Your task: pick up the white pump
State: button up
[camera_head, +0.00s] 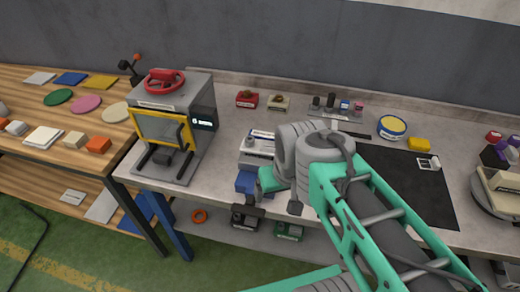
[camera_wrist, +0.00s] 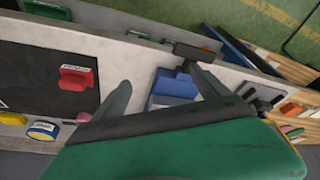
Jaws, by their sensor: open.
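I cannot tell for sure which thing is the white pump. A cream, block-like unit with a brownish top (camera_head: 278,102) stands at the back of the grey bench, beside a similar red one (camera_head: 247,99). A white and grey piece (camera_head: 260,143) sits above a blue vise-like block (camera_head: 247,182) at the bench's front edge. My gripper is open and empty in the wrist view (camera_wrist: 160,80), its fingers either side of the blue block (camera_wrist: 174,86).
A grey press with a red wheel (camera_head: 163,82) stands left of the blue block. A black mat (camera_head: 400,175) lies to the right. A turntable (camera_head: 490,204) with a cream piece is at the right edge.

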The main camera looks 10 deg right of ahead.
aim_at(251, 147)
jog(key=z, duration=2.9)
jog(key=k, duration=1.7)
jog(key=u, duration=2.5)
jog(key=i, duration=0.5)
